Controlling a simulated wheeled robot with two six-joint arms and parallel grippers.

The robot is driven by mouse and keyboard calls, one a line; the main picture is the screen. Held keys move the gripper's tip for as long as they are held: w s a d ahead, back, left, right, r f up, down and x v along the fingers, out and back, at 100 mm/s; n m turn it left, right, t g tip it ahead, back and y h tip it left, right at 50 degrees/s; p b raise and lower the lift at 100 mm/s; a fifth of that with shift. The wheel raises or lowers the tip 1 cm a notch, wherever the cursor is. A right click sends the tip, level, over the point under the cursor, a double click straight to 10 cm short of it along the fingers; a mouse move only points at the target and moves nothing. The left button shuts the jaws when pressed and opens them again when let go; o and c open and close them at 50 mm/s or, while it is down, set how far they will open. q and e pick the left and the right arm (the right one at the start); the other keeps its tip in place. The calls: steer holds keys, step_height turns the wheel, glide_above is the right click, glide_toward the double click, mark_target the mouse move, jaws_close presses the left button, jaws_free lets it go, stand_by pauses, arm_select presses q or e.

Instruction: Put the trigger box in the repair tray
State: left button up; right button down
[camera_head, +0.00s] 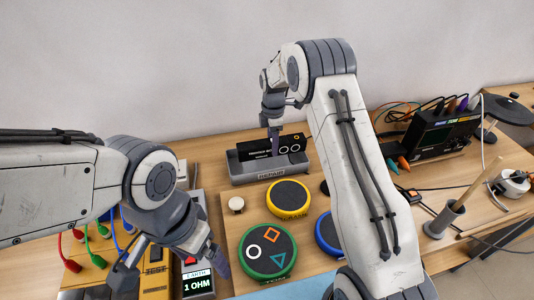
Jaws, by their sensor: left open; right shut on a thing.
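The trigger box (292,147) is a black box with white text and ring marks on its front face. It sits upright in or just over the grey repair tray (243,172), which is labelled REPAIR, at the back middle of the table. My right gripper (274,143) reaches down from above and is shut on the trigger box, near its middle. I cannot tell whether the box's underside touches the tray floor. My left gripper (174,266) is open and empty at the front left, over the meters.
Yellow (288,198), green (268,251) and blue (329,236) round pads lie in front of the tray. A yellow tester and a 1 OHM meter (197,281) stand below my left gripper. A black cabled module (440,133) and a grey holder (443,221) are at right.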

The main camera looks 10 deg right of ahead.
mark_target(267, 156)
steer(key=shift+a+f, duration=0.35)
steer(key=shift+a, duration=0.2)
steer(key=shift+a+f, duration=0.35)
steer(key=shift+a, duration=0.2)
step_height(267, 156, down, 3)
steer(key=shift+f+p, duration=0.1)
steer(key=shift+p, duration=0.5)
steer(key=shift+f, duration=0.25)
steer(key=shift+f, duration=0.1)
steer(key=shift+f, duration=0.15)
steer(key=shift+c, duration=1)
jaws_free()
steer(key=shift+r, duration=0.2)
